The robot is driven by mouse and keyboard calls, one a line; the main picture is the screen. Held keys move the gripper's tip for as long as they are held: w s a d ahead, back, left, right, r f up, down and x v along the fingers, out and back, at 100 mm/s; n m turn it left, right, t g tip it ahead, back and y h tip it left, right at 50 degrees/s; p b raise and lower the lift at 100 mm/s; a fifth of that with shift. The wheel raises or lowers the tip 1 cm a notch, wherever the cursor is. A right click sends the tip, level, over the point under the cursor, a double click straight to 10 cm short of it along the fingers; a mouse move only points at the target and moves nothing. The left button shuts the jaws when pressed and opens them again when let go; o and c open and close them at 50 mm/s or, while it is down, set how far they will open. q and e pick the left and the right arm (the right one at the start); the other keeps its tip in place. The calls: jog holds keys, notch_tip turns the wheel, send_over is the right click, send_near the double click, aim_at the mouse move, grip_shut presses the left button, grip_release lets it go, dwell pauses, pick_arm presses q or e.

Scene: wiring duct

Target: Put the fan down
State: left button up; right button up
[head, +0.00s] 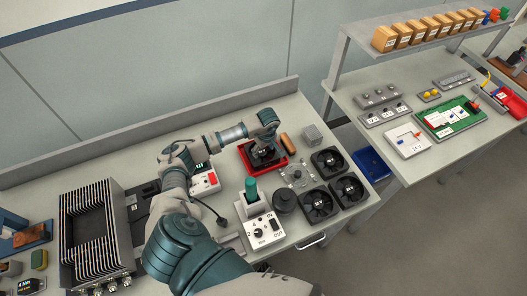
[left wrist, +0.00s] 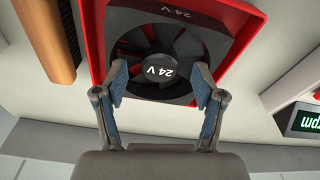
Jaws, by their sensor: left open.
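The fan (left wrist: 158,52) is black with a "24 V" label on its hub. It sits inside a red square tray (left wrist: 97,45) on the bench. In the left wrist view my left gripper (left wrist: 160,82) is open, with one blue-padded finger on each side of the hub. Whether the pads touch the fan I cannot tell. My right gripper is not in view.
Several black fans (head: 347,188) stand to the right of the tray. A meter with a green display (head: 203,181) is to the left. A switch box (head: 264,231) is in front.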

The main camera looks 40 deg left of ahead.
aim_at(265, 158)
pick_arm(q)
notch_tip(265, 158, up, 10)
jog(key=d+b, duration=0.1)
jog(key=shift+s+d+r, duration=0.15)
jog(key=shift+s+d, duration=0.05)
jog(key=shift+s, duration=0.05)
jog(key=shift+a, duration=0.1)
